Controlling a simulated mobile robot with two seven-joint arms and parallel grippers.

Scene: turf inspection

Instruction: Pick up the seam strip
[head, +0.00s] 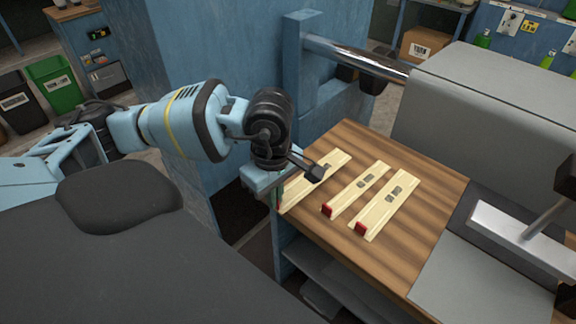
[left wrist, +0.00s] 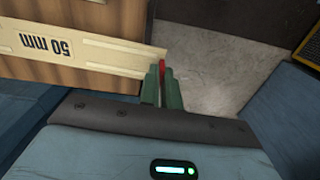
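Three long cream strips with dark markings lie side by side on the wooden tabletop. The leftmost seam strip (head: 322,172) is partly covered by my left gripper (head: 277,195) in the head view. In the left wrist view this strip (left wrist: 105,54) reads "50 mm" and its red end tab (left wrist: 162,66) sits between the two green fingertips of my left gripper (left wrist: 161,82). The fingers are close together on the tab, at the table's edge. The middle strip (head: 357,190) and the right strip (head: 388,205) each show a red near end.
The wooden tabletop (head: 420,250) has bare room in front of and right of the strips. A blue post with a metal roller (head: 350,55) stands behind it. A large grey machine body (head: 480,110) stands at the back right. Bins (head: 55,85) stand far left.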

